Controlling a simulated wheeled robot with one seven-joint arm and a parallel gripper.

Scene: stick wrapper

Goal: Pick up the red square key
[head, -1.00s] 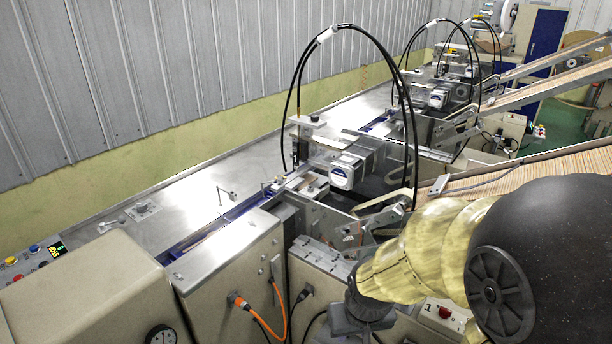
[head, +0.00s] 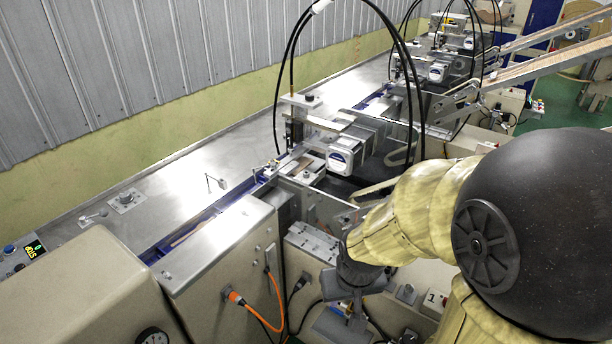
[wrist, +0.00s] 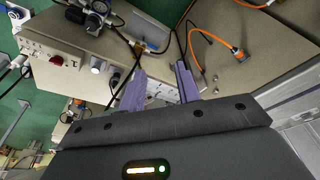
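My gripper (wrist: 160,72) shows in the wrist view with its two purple fingers apart and nothing between them. In the head view, my gripper (head: 350,312) hangs low in front of the machine cabinets, with its fingers hard to make out. A small red part (wrist: 57,60) sits on a beige control panel (wrist: 88,45) at the left of the wrist view, well left of the fingers. It is too small to tell whether it is the red square key. No red key is clear in the head view.
Orange cables (head: 262,318) run from a cabinet face (head: 225,290) left of my gripper. Black cables (wrist: 118,75) hang near the fingers in the wrist view. Black hoses (head: 405,75) arch above the long metal worktop (head: 190,180). A green floor (wrist: 30,115) shows at the left.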

